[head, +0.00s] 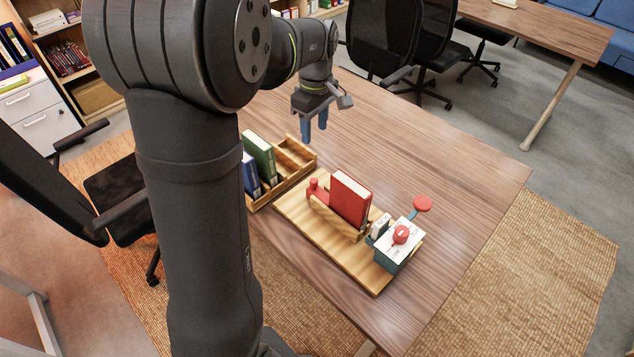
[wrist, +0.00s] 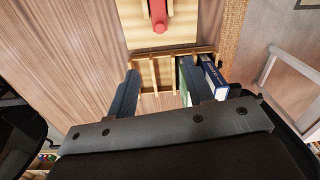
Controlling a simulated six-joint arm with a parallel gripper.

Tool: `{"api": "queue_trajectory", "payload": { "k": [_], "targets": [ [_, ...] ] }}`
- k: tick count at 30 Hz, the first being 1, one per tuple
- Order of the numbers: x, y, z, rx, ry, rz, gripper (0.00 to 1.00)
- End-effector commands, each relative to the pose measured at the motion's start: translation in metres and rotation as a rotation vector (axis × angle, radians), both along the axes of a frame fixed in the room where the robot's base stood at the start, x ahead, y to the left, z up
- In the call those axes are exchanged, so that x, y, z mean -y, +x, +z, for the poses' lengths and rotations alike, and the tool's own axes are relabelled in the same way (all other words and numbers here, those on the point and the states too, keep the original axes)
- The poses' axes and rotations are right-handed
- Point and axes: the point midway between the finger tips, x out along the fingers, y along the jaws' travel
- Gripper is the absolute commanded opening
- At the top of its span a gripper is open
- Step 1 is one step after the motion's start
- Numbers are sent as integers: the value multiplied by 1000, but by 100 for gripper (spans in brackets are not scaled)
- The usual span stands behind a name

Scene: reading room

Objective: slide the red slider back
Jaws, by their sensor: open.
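The red slider (head: 316,188) sits near the left end of a light wooden board (head: 374,279), beside a wooden holder with an upright red book (head: 351,199). In the wrist view a red piece (wrist: 159,17), apparently the slider, shows at the top edge, partly cut off. My gripper (head: 314,132) is open and empty, with its fingers pointing down above the table, behind and apart from the slider. In the wrist view its two fingers (wrist: 160,88) frame the slotted wooden rack.
The slotted wooden rack (head: 304,157) holds green (head: 259,154) and blue (head: 250,175) books left of the board. A white-topped teal box (head: 391,257) with a red knob, and a red disc (head: 423,203) on a lever, stand at the board's right end. The table's right side is clear.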

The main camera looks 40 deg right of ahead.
Motion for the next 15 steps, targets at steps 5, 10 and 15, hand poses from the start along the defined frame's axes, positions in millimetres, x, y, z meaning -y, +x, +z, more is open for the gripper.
{"api": "queue_trajectory", "payload": {
  "k": [5,10,15],
  "targets": [
    [-1,0,-14,-1,3,3,43],
    [-2,-1,-47,-3,6,3,43],
    [-3,-1,-85,-4,5,2,43]
  ]
}}
